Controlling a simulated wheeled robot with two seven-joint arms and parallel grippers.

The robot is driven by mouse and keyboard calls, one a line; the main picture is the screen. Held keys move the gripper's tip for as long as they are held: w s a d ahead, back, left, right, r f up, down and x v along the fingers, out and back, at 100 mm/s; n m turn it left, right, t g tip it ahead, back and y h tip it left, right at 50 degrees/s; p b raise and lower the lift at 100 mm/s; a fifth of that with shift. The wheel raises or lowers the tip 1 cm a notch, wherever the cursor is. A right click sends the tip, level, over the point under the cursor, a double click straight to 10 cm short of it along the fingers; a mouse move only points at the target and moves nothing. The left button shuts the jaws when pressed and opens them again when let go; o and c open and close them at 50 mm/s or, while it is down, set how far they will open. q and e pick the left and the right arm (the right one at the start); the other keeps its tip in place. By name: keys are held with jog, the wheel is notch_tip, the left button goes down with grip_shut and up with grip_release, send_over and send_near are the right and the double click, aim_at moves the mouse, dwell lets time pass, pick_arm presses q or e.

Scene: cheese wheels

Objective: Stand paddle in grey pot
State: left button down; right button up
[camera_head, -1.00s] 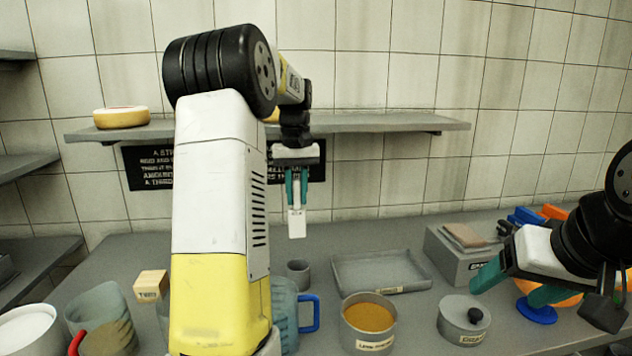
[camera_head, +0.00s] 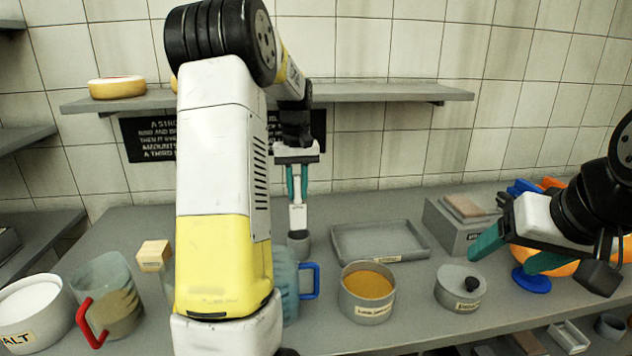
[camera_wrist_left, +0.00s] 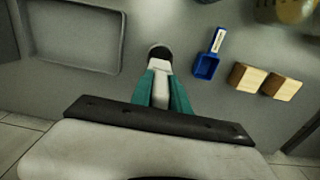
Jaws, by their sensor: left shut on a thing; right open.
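My left gripper (camera_head: 297,198) points down, shut on the white paddle (camera_head: 298,216), which hangs upright. The small grey pot (camera_head: 300,247) stands on the counter straight below it. The paddle's lower end meets the pot's rim in the head view; I cannot tell whether it is inside. In the left wrist view the paddle (camera_wrist_left: 160,92) shows between the teal fingers, with the dark round pot mouth (camera_wrist_left: 160,52) just past its end. My right gripper (camera_head: 508,256) is open and empty at the right, above the counter.
A blue-handled jug (camera_head: 308,282) stands close in front of the pot, partly behind my left arm. A grey tray (camera_head: 345,243) lies to its right. A pot of orange contents (camera_head: 368,308) and a lidded pot (camera_head: 450,288) stand nearer. A blue scoop (camera_wrist_left: 207,65) lies nearby.

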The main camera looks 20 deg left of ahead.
aim_at(298, 203)
pick_arm(q)
jog(key=shift+f, duration=2.75)
jog(key=c, duration=1.2)
grip_release()
jog(key=shift+o, duration=0.2)
jog(key=shift+r, duration=3.9)
